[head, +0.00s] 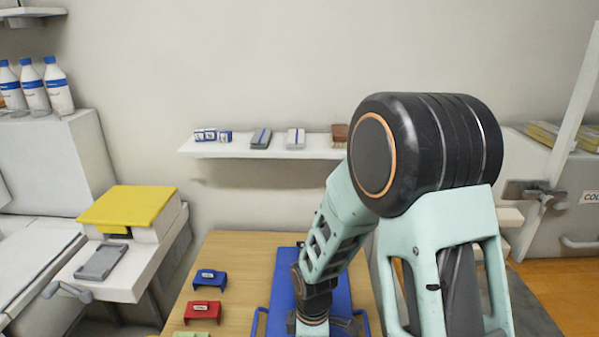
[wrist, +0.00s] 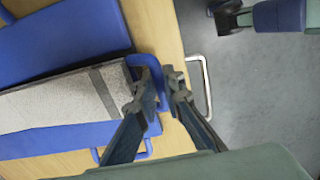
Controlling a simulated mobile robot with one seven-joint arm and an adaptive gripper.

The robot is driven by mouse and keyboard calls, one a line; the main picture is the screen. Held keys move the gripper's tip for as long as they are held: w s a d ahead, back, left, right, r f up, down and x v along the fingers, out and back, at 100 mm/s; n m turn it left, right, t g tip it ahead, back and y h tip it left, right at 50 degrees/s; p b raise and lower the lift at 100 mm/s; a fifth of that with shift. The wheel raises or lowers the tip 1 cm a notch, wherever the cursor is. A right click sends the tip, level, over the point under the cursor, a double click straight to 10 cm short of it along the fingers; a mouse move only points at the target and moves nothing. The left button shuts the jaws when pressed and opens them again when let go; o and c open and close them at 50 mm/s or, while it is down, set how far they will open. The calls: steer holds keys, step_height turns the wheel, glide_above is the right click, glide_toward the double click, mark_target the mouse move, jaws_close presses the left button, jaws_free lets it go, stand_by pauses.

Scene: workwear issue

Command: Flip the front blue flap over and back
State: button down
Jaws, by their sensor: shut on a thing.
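The blue folding board (head: 342,287) lies on the wooden table, largely hidden behind my arm in the head view. In the wrist view its blue panels show at the upper left (wrist: 65,35) and lower left (wrist: 45,144). A grey cloth with a dark stripe (wrist: 50,100) lies between them. A blue loop handle (wrist: 152,70) stands out from the board's edge by the cloth. My gripper (wrist: 160,91) is shut on this handle, with a finger on either side of it. The fingertips are hidden in the head view. I cannot tell how far the flap is tilted.
Blue (head: 209,280), red (head: 203,311) and green (head: 190,334) labelled blocks stand left of the board on the table (head: 235,250). A metal handle (wrist: 206,85) sticks out at the table's edge. A wall shelf (head: 255,148) holds small items.

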steer(key=shift+w+r+p, duration=4.35)
steer(key=shift+w+r, duration=3.7)
steer(key=shift+r, duration=2.05)
steer(key=w+d+f, duration=0.1)
steer(key=w, duration=1.3)
steer(key=shift+w+f, duration=0.2)
steer(key=shift+f, duration=0.15)
steer(key=shift+w+r, duration=0.1)
steer(key=shift+r, duration=0.1)
